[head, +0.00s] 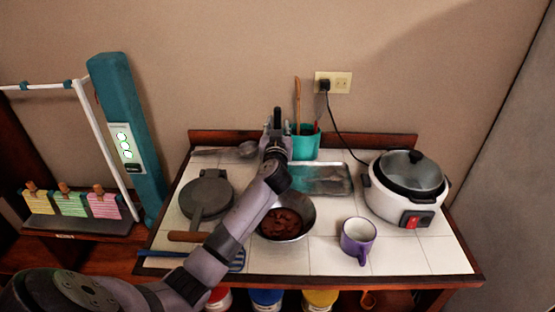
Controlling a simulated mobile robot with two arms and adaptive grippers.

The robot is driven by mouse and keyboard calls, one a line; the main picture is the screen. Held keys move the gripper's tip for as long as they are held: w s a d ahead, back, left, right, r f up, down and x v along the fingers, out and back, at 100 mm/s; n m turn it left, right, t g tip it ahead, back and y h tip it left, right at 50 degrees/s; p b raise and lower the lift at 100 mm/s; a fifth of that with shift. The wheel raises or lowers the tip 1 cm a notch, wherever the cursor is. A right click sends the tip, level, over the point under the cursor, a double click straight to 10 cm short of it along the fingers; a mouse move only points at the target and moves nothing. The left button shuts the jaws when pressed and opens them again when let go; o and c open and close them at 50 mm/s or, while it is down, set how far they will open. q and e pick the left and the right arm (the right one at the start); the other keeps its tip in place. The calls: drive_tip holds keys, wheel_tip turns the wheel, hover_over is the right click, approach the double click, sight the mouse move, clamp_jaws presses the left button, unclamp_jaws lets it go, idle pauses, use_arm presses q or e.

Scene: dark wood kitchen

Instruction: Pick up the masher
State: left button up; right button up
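I cannot identify the masher with certainty. A teal cup (305,146) at the back of the tiled table holds upright utensils, among them a long wooden handle (297,98) and a shorter red one. My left arm reaches over the table from the front left. My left gripper (277,121) is at the back, just left of the cup in the picture. Its fingers are small and seen from behind, so I cannot tell whether they are open or whether they touch anything. My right gripper is not in view.
A metal bowl (303,218) with brown contents, a purple mug (358,238), a white cooker (398,205) and a dark round pan (205,197) stand on the table. A metal tray (332,180) lies behind the bowl. A cord (339,131) runs from the wall socket to the cooker.

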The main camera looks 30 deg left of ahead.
use_arm(q)
clamp_jaws()
idle(0.4)
wheel_tip(320, 180, up, 20)
drive_tip(key=b, duration=0.1)
drive_tip(key=shift+b, duration=0.3)
